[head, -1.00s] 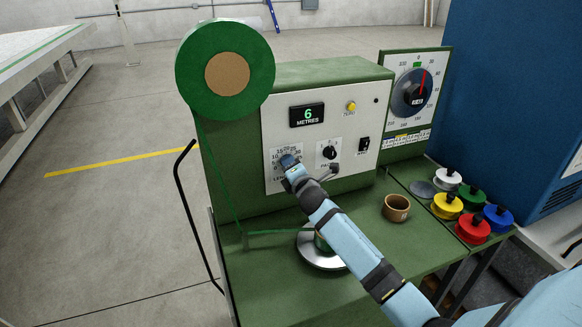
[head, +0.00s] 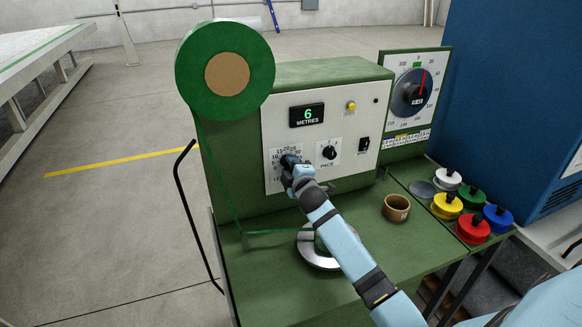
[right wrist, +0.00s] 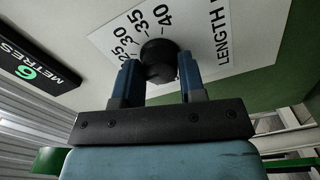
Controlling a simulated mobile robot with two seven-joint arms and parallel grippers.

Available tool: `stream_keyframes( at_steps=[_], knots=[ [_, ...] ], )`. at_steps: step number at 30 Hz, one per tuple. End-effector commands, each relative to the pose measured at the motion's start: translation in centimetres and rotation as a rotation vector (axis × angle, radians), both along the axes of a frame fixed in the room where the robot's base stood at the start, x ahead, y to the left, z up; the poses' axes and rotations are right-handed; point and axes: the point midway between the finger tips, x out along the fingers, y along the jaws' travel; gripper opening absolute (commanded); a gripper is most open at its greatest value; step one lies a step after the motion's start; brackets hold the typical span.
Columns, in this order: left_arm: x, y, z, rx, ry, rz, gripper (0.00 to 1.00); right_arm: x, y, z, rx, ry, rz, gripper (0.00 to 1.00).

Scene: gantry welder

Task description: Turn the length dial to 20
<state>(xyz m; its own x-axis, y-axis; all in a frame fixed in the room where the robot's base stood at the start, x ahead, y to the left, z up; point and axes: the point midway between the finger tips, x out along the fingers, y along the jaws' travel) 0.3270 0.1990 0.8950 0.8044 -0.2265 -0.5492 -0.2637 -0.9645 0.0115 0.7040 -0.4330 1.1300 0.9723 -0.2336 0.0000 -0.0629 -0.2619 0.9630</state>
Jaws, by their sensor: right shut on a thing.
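The length dial is a black round knob (right wrist: 158,50) on a white scale plate (right wrist: 205,25). In the right wrist view it sits between the two blue fingers of my right gripper (right wrist: 158,78), which is shut on it. Figures from 25 to 40 and the word LENGTH show around it; the pointer's setting cannot be read. In the head view my right gripper (head: 290,163) covers the knob and part of its scale. The green display (head: 308,115) reads 6 METRES. My left gripper is not in view.
The pace knob (head: 329,152) and a black switch (head: 363,144) are right of the length dial. A yellow button (head: 351,106) is above. A green tape roll (head: 226,72) hangs at upper left. A brown ring (head: 396,208) and several coloured spools (head: 473,229) stand on the bench.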

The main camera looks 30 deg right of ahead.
Motion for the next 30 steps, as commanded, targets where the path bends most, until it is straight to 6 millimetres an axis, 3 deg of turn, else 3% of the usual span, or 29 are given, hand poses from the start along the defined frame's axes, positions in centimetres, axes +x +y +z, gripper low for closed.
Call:
stream_keyframes(
  at_steps=[16, 17, 20, 30],
  knots=[
    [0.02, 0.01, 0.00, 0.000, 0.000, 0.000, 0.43, -0.01, 0.01, -0.08, 0.027, -0.006, 0.000, 0.14],
    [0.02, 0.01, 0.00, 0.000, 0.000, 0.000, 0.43, -0.01, 0.01, -0.08, 0.027, -0.006, 0.000, 0.40],
    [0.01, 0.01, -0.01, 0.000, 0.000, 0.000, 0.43, -0.01, 0.01, -0.07, 0.026, -0.005, 0.000, 0.63],
    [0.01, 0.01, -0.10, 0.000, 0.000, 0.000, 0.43, -0.34, 0.09, -0.10, 0.026, -0.006, 0.000, 0.63]
  ],
)
